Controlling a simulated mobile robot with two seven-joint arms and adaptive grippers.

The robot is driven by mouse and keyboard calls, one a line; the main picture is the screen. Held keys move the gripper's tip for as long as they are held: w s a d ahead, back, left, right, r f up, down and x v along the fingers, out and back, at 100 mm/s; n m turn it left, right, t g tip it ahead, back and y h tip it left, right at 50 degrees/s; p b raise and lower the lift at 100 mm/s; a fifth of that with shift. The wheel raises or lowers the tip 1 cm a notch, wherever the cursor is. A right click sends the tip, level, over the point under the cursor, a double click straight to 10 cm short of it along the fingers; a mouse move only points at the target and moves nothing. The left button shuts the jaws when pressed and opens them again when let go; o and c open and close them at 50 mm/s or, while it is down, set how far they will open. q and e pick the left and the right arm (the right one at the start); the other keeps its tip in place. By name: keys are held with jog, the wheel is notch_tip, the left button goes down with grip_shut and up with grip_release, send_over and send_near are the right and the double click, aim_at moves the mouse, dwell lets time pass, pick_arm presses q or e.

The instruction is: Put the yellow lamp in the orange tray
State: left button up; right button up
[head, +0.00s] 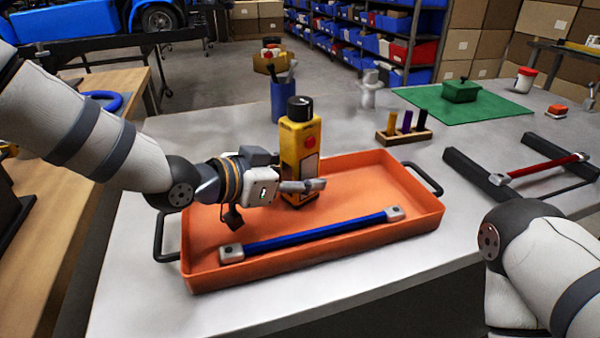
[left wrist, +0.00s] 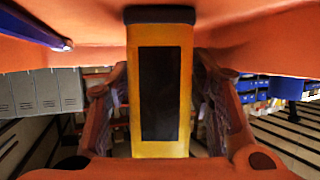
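The yellow lamp (head: 299,145), with a black top and a red button, stands upright inside the outline of the orange tray (head: 340,253), toward its far side. In the left wrist view the lamp (left wrist: 160,145) fills the middle, with a finger close against each side. My left gripper (head: 303,186) is shut on the lamp's lower part. The lamp's dark base is near the tray floor; I cannot tell whether it touches. My right gripper is out of view; only part of its arm shows at the lower right.
A blue bar (head: 315,234) with grey ends lies along the tray's near side. Behind are a blue cup (head: 284,103) with tools and a wooden block (head: 404,135) with coloured pieces. A red bar (head: 543,167) rests on dark rails at right. A green box (head: 461,91) stands on a green mat.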

pick_arm(q)
jog(key=shift+r, duration=0.2)
jog(key=shift+s+a+r, duration=0.2)
jog(key=shift+r, duration=0.05)
jog(key=p+v, duration=0.2)
jog(key=v, duration=0.9)
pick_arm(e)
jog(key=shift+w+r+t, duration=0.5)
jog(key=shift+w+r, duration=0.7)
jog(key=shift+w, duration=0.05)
pick_arm(q)
jog(key=shift+s+a+f, duration=0.1)
jog(key=shift+s, duration=0.05)
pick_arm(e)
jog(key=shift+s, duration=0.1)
